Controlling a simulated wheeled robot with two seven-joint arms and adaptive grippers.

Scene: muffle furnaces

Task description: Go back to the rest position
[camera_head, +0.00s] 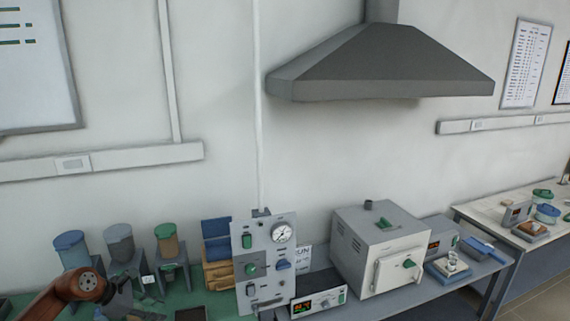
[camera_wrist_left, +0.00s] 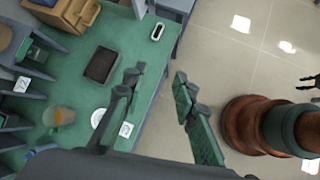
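My left gripper (camera_head: 124,298) shows at the lower left of the head view, at the end of my reddish-brown arm, over the green bench. In the left wrist view the two fingers of my left gripper (camera_wrist_left: 156,86) stand apart with nothing between them. Below them are the edge of the green bench top and the tiled floor. A dark pronged shape at the right edge of the wrist view may be my right gripper (camera_wrist_left: 306,83). It is too small and cut off to judge. My right gripper does not show in the head view.
The green bench (camera_wrist_left: 75,110) holds a dark tray (camera_wrist_left: 101,65), a beaker with orange contents (camera_wrist_left: 58,116) and lidded jars (camera_head: 118,242). A gauge panel (camera_head: 265,262) and a muffle furnace (camera_head: 381,247) stand to the right, under a grey hood (camera_head: 380,65). The tiled floor (camera_wrist_left: 245,50) looks clear.

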